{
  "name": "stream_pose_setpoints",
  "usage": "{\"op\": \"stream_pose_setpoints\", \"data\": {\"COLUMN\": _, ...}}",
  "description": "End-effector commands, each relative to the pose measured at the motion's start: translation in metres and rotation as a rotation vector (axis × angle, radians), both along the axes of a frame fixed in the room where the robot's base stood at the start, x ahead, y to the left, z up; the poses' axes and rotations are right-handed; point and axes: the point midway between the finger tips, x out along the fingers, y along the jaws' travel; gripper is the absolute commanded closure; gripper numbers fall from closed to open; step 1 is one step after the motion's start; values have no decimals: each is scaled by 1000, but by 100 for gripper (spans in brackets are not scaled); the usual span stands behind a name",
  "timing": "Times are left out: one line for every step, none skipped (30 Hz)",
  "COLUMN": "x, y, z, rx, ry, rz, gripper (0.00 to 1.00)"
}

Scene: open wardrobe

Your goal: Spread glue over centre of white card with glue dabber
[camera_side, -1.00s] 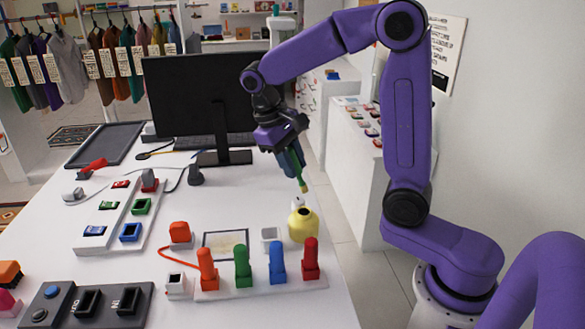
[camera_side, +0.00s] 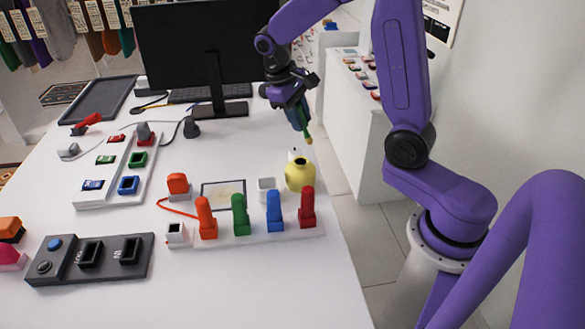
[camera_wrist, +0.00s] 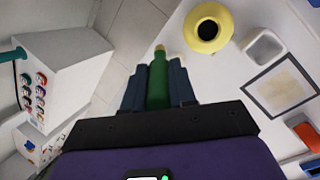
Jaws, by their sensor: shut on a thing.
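My gripper (camera_side: 301,116) is shut on a green glue dabber (camera_wrist: 157,82) with a yellowish tip (camera_side: 309,141). The dabber points down and hangs in the air above and behind the yellow pot (camera_side: 300,176), apart from it. In the wrist view the pot (camera_wrist: 208,27) has a dark round opening, right of the dabber tip. The white card (camera_wrist: 281,86) lies flat inside a dark outline, with a pale tan patch over its middle. In the side view the card (camera_side: 224,194) lies left of the pot. The dabber is clear of the card.
A small white open box (camera_side: 267,189) stands between card and pot. A rack with orange, green, blue and red handles (camera_side: 240,216) stands in front. A monitor (camera_side: 205,52) stands behind. The table's right edge is close to the pot.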

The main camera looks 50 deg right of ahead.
Motion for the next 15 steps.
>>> {"op": "stream_pose_setpoints", "data": {"x": 5, "y": 4, "z": 0, "rx": 8, "ry": -12, "rz": 4, "gripper": 100}}
{"op": "stream_pose_setpoints", "data": {"x": 8, "y": 9, "z": 1, "rx": 15, "ry": -22, "rz": 6, "gripper": 100}}
{"op": "stream_pose_setpoints", "data": {"x": 13, "y": 17, "z": 3, "rx": 27, "ry": -38, "rz": 5, "gripper": 100}}
{"op": "stream_pose_setpoints", "data": {"x": 18, "y": 25, "z": 5, "rx": 38, "ry": -51, "rz": 4, "gripper": 100}}
{"op": "stream_pose_setpoints", "data": {"x": 22, "y": 34, "z": 7, "rx": 48, "ry": -65, "rz": 2, "gripper": 100}}
{"op": "stream_pose_setpoints", "data": {"x": 29, "y": 46, "z": 11, "rx": 67, "ry": -84, "rz": 0, "gripper": 100}}
{"op": "stream_pose_setpoints", "data": {"x": 33, "y": 56, "z": 13, "rx": 82, "ry": -98, "rz": -2, "gripper": 100}}
{"op": "stream_pose_setpoints", "data": {"x": 38, "y": 65, "z": 16, "rx": 97, "ry": -113, "rz": -4, "gripper": 100}}
{"op": "stream_pose_setpoints", "data": {"x": 43, "y": 78, "z": 20, "rx": 118, "ry": -131, "rz": -7, "gripper": 100}}
{"op": "stream_pose_setpoints", "data": {"x": 47, "y": 88, "z": 23, "rx": 133, "ry": -145, "rz": -8, "gripper": 100}}
{"op": "stream_pose_setpoints", "data": {"x": 51, "y": 97, "z": 25, "rx": 148, "ry": -156, "rz": -10, "gripper": 100}}
{"op": "stream_pose_setpoints", "data": {"x": 55, "y": 109, "z": 29, "rx": 167, "ry": -170, "rz": -11, "gripper": 100}}
{"op": "stream_pose_setpoints", "data": {"x": 57, "y": 117, "z": 31, "rx": 181, "ry": -179, "rz": -13, "gripper": 100}}
{"op": "stream_pose_setpoints", "data": {"x": 60, "y": 124, "z": 34, "rx": 193, "ry": -188, "rz": -14, "gripper": 100}}
{"op": "stream_pose_setpoints", "data": {"x": 62, "y": 133, "z": 37, "rx": 209, "ry": -198, "rz": -15, "gripper": 100}}
